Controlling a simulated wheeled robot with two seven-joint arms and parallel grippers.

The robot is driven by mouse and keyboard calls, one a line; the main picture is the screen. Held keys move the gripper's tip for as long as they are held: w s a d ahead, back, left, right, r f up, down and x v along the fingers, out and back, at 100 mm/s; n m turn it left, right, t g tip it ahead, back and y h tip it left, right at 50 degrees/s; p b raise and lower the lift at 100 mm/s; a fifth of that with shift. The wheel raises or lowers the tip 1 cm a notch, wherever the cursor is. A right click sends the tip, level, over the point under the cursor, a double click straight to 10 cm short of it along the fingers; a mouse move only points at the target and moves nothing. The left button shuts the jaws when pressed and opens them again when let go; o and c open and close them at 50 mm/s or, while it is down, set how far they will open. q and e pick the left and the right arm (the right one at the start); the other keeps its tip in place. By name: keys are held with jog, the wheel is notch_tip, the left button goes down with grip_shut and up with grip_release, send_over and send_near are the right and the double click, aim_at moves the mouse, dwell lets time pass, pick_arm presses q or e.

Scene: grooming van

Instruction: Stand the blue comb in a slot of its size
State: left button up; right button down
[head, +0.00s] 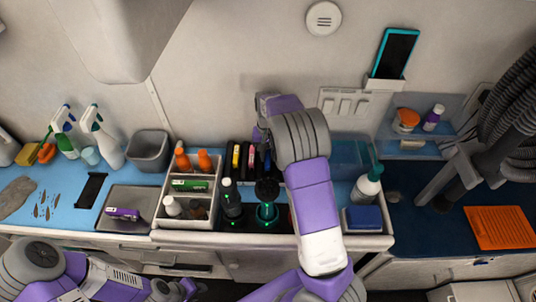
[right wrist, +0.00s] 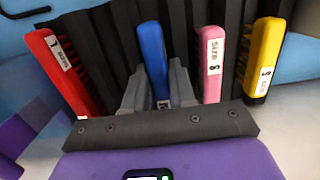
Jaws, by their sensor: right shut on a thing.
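The blue comb (right wrist: 152,48) is between the two grey fingers of my right gripper (right wrist: 160,88), which is shut on it. It stands in line with a red comb (right wrist: 72,70), a pink comb (right wrist: 211,62) and a yellow comb (right wrist: 262,58), against the black slotted rack (right wrist: 185,25). A label shows low on the blue comb, partly hidden by the fingers. I cannot tell how deep it sits in a slot. In the head view, the right hand (head: 266,122) is over the rack's right part. My left gripper (head: 180,289) is at the bottom edge, away from the rack.
A divided caddy (head: 160,207) with bottles stands left of the rack. A dark bottle (head: 231,198) and a green-and-black item (head: 267,200) stand in front of it.

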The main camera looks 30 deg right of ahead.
jog(key=shift+s+a+f, duration=0.1)
jog(key=shift+s+f, duration=0.1)
jog(key=shift+f, duration=0.25)
jog(key=shift+s+a+f, duration=0.1)
jog(key=shift+s+f, duration=0.05)
jog(key=shift+f, duration=0.3)
jog(key=c, duration=0.8)
grip_release()
jog(key=shift+c, duration=0.2)
jog(key=shift+d, duration=0.1)
jog(key=shift+w+r, duration=0.1)
jog(key=shift+r, duration=0.35)
jog(key=r, duration=0.2)
jog(key=w+r+p, duration=0.1)
jog(key=r, duration=0.2)
jog(key=r+p, duration=0.1)
jog(key=r, duration=0.2)
jog(key=shift+w+r, duration=0.15)
jog(key=shift+r, duration=0.05)
